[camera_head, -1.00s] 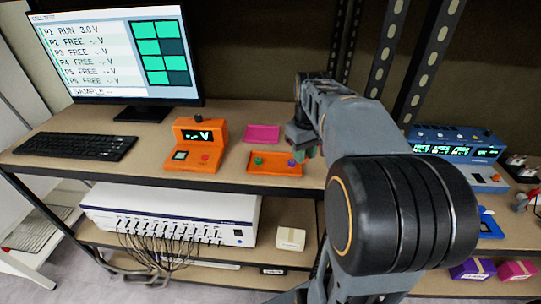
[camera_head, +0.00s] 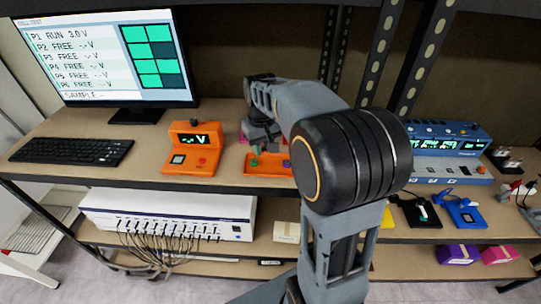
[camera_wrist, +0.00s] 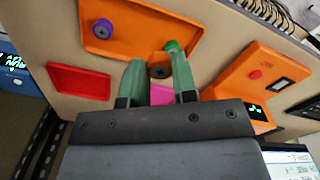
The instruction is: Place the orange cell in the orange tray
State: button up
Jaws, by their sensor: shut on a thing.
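The orange tray (camera_wrist: 125,47) lies flat on the bench; its front edge shows in the head view (camera_head: 262,172). A purple cell (camera_wrist: 103,29) and a green cell (camera_wrist: 172,47) stand in it. My gripper (camera_wrist: 159,72), with green fingers, is shut on the orange cell (camera_wrist: 160,60), whose dark top faces the wrist camera. In the wrist view the held cell overlaps the tray's edge beside the green cell; its height above the tray cannot be told. In the head view my gripper (camera_head: 267,147) is over the tray's back part, and the held cell is not clearly visible.
A pink tray (camera_wrist: 161,95) lies partly hidden beyond the fingers, and a red tray (camera_wrist: 79,82) lies to the side. An orange tester (camera_head: 192,150) stands left of the orange tray. Keyboard (camera_head: 72,151) and monitor (camera_head: 98,55) are further left, a blue instrument (camera_head: 440,150) right.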

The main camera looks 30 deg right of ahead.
aim_at(270, 165)
jog(key=d+f, duration=0.1)
jog(key=f, duration=0.1)
jog(key=w+d+f, duration=0.1)
jog(key=shift+w+d+f, duration=0.15)
jog(key=shift+d+f, duration=0.2)
jog(key=f, duration=0.1)
jog(key=f+p, duration=0.1)
jog(key=f, duration=0.1)
jog(key=shift+w+d, duration=0.15)
jog(key=shift+d, duration=0.2)
jog(key=shift+f, duration=0.45)
jog(key=shift+f, duration=0.1)
jog(key=o, duration=0.7)
jog(key=shift+o, duration=0.2)
